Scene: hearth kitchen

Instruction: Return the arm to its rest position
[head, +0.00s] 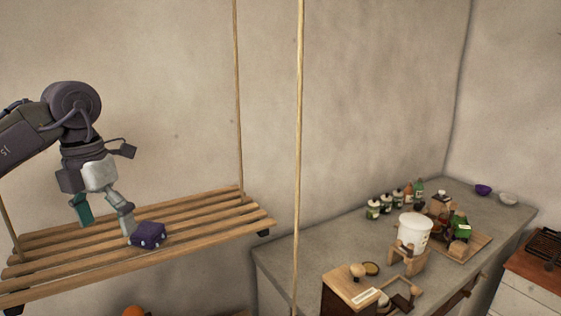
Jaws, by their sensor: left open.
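My left arm comes in from the left, and its gripper (106,220) hangs fingers down over the slatted wooden shelf (215,214). The two fingers are spread wide apart with nothing between them. A small dark purple block-like object (149,234) with light spots on its front sits on the slats, just right of the right finger. I cannot tell whether that finger touches it. My right gripper does not show.
Wooden poles (299,120) rise beside the shelf. The grey counter (310,257) at right holds jars, a white pot (413,232) on a wooden stand, a wooden box (350,287) and bowls (483,190). An orange round thing (133,311) shows below the shelf. The wall behind is bare.

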